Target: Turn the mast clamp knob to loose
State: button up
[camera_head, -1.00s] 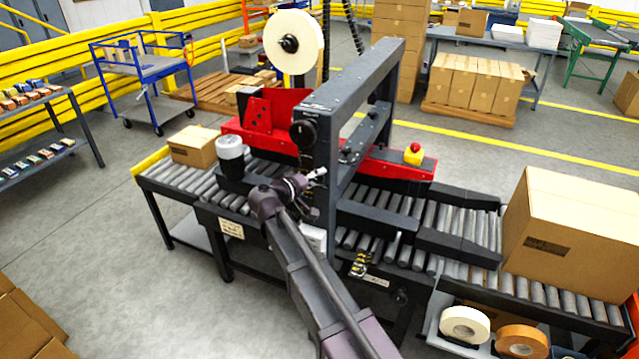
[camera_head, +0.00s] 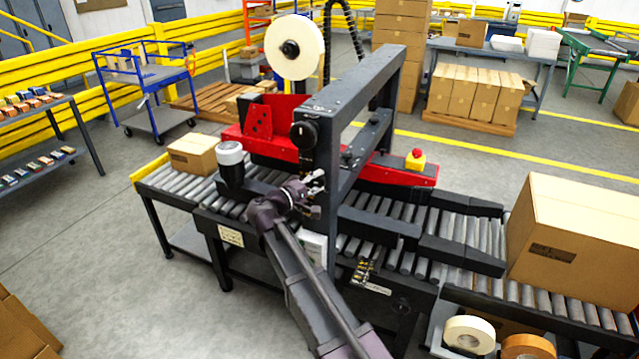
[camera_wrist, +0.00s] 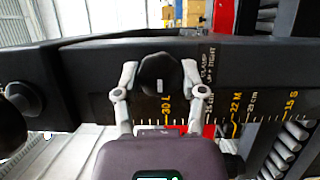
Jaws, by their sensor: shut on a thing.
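The mast clamp knob (camera_wrist: 160,75) is a dark rounded knob on the black mast (camera_wrist: 88,80), which runs across the wrist view. Printed beside it is a label with "CLAMP" and "TIGHT" (camera_wrist: 208,68); its finer print is blurred. My gripper (camera_wrist: 160,70) has one grey finger on each side of the knob and is shut on it. In the head view my gripper (camera_head: 314,186) is at the near face of the mast (camera_head: 330,165), and I cannot make out the clamp knob there.
A size scale (camera_wrist: 235,115) with yellow marks runs along the mast. A larger black knob (camera_wrist: 10,125) sits at the left of the wrist view. Roller conveyor (camera_head: 190,185) lies below my arm. A large carton (camera_head: 570,240) stands at the right.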

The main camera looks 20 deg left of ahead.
jog(key=o, duration=1.2)
jog(key=shift+c, duration=0.2)
jog(key=shift+s, duration=0.1)
jog(key=v, duration=1.2)
